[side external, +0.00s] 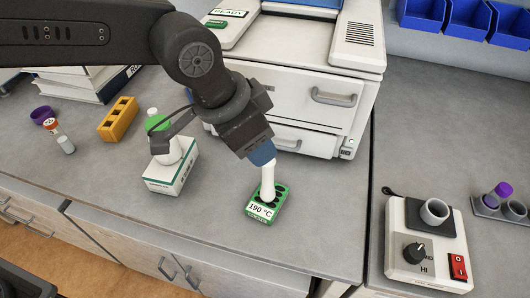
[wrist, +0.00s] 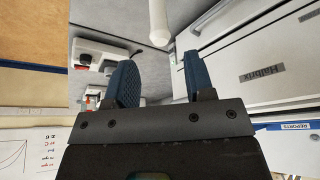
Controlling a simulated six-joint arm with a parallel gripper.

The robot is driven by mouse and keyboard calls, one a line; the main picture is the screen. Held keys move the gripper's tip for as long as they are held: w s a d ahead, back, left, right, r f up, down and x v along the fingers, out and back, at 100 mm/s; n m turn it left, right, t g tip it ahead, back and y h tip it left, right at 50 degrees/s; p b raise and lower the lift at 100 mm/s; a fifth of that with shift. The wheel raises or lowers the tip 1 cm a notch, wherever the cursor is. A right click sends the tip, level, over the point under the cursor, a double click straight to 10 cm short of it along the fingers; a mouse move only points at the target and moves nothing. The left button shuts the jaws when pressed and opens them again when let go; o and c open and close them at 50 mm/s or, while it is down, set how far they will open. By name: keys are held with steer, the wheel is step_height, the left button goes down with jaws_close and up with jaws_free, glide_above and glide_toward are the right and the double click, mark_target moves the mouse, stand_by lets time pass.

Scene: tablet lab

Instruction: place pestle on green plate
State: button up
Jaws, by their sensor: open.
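The white pestle (side external: 268,180) stands roughly upright, slightly tilted, with its wider lower end at the green plate (side external: 277,211). The plate has dark round wells and a "190 °C" label. My gripper (side external: 262,153) is directly above the pestle's top, its blue fingers pointing down. In the wrist view my gripper (wrist: 157,75) is open with a clear gap between the fingers. The pestle's rounded end (wrist: 160,37) shows just beyond the fingertips there, not between them. The green plate is not visible in the wrist view.
A white machine with drawers (side external: 310,95) stands close behind. A white box (side external: 172,170) with a green-and-white bottle (side external: 160,125) is to the left. Bench in front is clear.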

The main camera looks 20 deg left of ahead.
steer(key=shift+v, duration=1.8)
steer(key=s+a+r+n+t+y, duration=0.1)
steer(key=s+a+r+n, duration=0.1)
steer(key=a, duration=0.8)
steer(key=s+a+r+n+t, duration=0.1)
steer(key=a+r+n, duration=0.1)
steer(key=a, duration=0.8)
steer(key=s+a+f+n+y, duration=0.2)
steer(key=s+a+f+n, duration=0.3)
steer(key=s+a, duration=0.5)
steer(key=a, duration=0.3)
steer(key=shift+s, duration=0.4)
